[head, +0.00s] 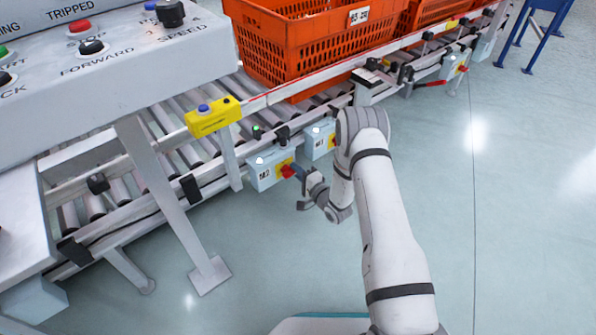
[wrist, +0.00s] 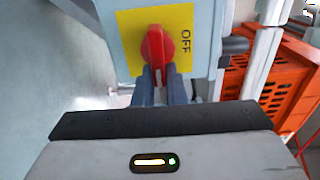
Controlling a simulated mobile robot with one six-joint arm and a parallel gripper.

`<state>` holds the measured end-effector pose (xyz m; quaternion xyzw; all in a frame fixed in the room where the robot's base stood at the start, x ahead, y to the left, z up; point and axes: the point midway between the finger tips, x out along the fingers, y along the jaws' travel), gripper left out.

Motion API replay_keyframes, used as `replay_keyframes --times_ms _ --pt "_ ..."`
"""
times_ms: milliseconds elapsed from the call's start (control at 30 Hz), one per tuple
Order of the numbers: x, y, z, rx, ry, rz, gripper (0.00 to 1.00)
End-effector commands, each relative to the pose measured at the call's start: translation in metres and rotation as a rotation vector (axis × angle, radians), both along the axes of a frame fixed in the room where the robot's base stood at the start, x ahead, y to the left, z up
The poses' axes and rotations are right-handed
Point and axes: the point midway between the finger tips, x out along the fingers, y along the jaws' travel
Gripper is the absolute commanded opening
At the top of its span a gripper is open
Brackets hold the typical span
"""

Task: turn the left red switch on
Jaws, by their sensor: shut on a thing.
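The left red switch (head: 287,171) sits on a yellow plate on the pale box marked NR.2 (head: 262,172). In the wrist view the red switch (wrist: 157,45) stands upright in the picture on its yellow plate (wrist: 181,22). The word OFF is to its right, printed sideways. My gripper (head: 297,173) is at the switch from the right. In the wrist view my gripper's dark fingers (wrist: 160,76) are closed on the switch's near part, which they partly hide. A second red switch (head: 332,140) is on the box marked NR.1 (head: 318,138), untouched.
A roller conveyor (head: 190,140) runs behind the boxes, with orange totes (head: 300,62) on it. A yellow button box (head: 213,117) sits on the rail above. A control panel (head: 110,60) is at upper left. The floor at right is clear.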

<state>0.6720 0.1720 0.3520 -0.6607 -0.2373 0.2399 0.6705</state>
Motion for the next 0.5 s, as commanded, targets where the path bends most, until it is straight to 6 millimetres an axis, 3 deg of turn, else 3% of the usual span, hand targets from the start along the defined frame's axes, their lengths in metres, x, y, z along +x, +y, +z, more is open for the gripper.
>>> replay_keyframes --times_ms 33,300,333,500 --pt "-0.0078 0.0073 -0.0058 -0.001 0.015 0.023 0.0" --pt "-0.0077 0.0073 -0.0055 0.0 0.015 0.023 0.0" --pt "-0.0076 0.0074 -0.0054 -0.001 0.014 0.023 0.13" --pt "-0.0073 0.0073 -0.0051 -0.002 0.013 0.022 0.26"
